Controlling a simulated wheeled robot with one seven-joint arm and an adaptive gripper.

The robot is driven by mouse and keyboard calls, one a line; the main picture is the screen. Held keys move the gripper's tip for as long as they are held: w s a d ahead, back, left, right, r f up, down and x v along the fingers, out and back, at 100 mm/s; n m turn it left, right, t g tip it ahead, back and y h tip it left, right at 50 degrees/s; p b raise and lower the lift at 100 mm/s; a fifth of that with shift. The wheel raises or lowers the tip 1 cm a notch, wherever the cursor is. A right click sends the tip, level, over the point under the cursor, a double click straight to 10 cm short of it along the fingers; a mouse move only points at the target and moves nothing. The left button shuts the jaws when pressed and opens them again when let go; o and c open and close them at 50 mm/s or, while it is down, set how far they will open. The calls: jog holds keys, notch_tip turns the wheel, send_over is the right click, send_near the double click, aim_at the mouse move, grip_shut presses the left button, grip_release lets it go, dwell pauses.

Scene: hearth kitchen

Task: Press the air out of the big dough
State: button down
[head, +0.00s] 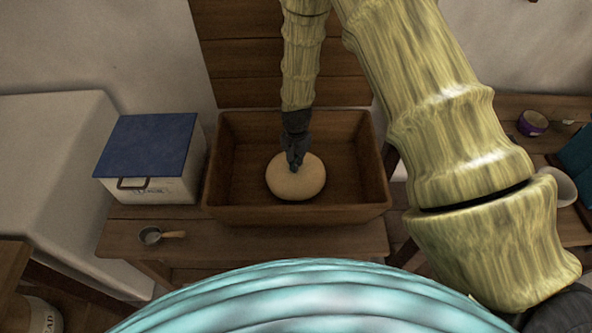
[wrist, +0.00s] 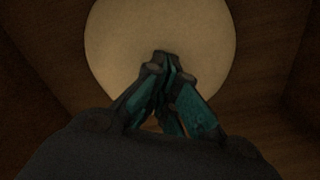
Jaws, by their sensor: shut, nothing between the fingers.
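The big dough (head: 297,184) is a pale, smooth round lump lying on the floor of a wooden trough (head: 298,215), near its middle. My gripper (head: 295,167) points down into the trough, its fingertips over the far part of the dough in the head view. The fingers are shut with nothing between them. In the wrist view the dough (wrist: 120,40) fills the upper middle, and the closed fingertips (wrist: 167,62) overlap it. I cannot tell whether the tips touch the dough or hover just above it. The fingers hide a part of its surface.
The trough walls surround my gripper. A white box with a blue lid (head: 148,145) stands left of the trough. A small pan with a wooden handle (head: 152,236) lies at the table's front left. A white bowl (head: 561,187) and a purple container (head: 532,123) are on the right table.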

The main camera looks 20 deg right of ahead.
jog(key=shift+f, duration=0.3)
dwell(0.8)
dwell(0.3)
jog(key=shift+r+p, duration=1.8)
jog(key=shift+r, duration=1.05)
notch_tip(320, 180, up, 8)
jog(key=p, duration=0.5)
